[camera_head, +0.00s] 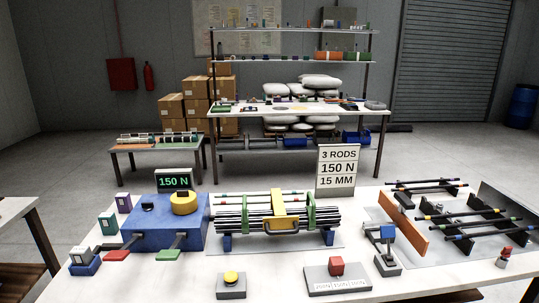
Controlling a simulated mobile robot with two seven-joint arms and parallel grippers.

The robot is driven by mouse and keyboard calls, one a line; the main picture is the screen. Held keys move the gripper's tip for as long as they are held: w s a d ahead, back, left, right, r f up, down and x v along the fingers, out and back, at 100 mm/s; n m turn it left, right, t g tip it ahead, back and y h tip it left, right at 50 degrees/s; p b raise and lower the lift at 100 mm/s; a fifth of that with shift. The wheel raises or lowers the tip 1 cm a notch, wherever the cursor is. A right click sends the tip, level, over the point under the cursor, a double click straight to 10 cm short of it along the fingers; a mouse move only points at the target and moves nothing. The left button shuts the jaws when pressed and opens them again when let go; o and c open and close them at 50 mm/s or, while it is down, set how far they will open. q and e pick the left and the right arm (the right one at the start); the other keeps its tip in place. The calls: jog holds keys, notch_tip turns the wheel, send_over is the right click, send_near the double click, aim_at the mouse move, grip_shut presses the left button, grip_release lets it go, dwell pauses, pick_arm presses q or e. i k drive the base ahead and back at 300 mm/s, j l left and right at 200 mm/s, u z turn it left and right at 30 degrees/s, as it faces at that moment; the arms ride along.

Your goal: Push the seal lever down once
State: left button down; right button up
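A small device (388,264) stands on the white table at the front right. It has a dark base and a tilted arm with a blue block (387,232) at its raised top; it looks like a lever, but I cannot tell for sure that it is the seal lever. A red block (336,265) sits on a grey plate (338,285) to its left. Neither of my grippers shows in the head view, and nothing touches these things.
A yellow button (231,277) on a grey box stands at the front. A bundle of dark rods (270,222) lies in a green and yellow holder. A blue machine (160,232) stands left; a rod rack (465,215) right. A sign (338,170) reads 3 rods, 150 N, 15 mm.

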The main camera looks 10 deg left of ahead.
aim_at(120, 255)
jog(key=u, duration=1.35)
